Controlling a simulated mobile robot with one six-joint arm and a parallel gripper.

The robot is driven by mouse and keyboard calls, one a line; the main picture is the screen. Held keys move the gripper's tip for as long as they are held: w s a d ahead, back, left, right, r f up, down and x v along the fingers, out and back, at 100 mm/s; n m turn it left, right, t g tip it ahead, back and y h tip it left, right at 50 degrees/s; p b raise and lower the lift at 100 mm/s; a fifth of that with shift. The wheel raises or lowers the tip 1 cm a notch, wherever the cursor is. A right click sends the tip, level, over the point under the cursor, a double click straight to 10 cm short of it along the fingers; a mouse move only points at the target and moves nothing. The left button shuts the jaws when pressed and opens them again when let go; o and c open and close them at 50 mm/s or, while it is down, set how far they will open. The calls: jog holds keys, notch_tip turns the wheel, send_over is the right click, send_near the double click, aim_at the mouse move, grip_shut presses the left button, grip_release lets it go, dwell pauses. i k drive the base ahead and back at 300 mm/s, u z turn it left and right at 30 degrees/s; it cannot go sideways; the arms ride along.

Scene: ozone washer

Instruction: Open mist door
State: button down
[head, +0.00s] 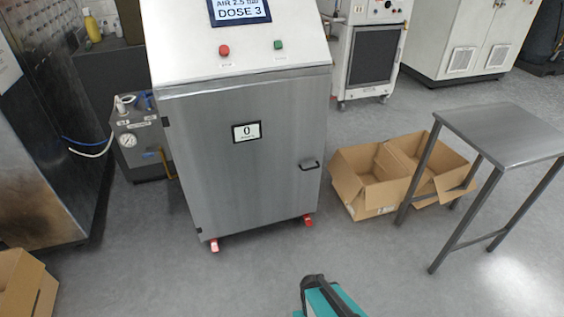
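The ozone washer is a grey metal cabinet on red feet, with a sloped white control panel (245,60) above it. Its front door (235,175) sits flush and looks shut. A small dark handle (309,165) is on the door's right side, and hinges show on the left edge. A small display on the door (246,131) reads 0. A teal and black part of my arm shows at the bottom centre, apart from the door. My gripper's fingers cannot be made out.
Open cardboard boxes (372,200) stand on the floor right of the washer. A grey metal table (505,130) is at the right. Another box (22,285) lies at lower left. The floor before the door is clear.

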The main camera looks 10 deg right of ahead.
aim_at(248, 156)
jog(key=z, duration=0.05)
jog(key=k, duration=0.4)
jog(key=u, duration=0.05)
jog(key=i, duration=0.9)
jog(key=z, duration=1)
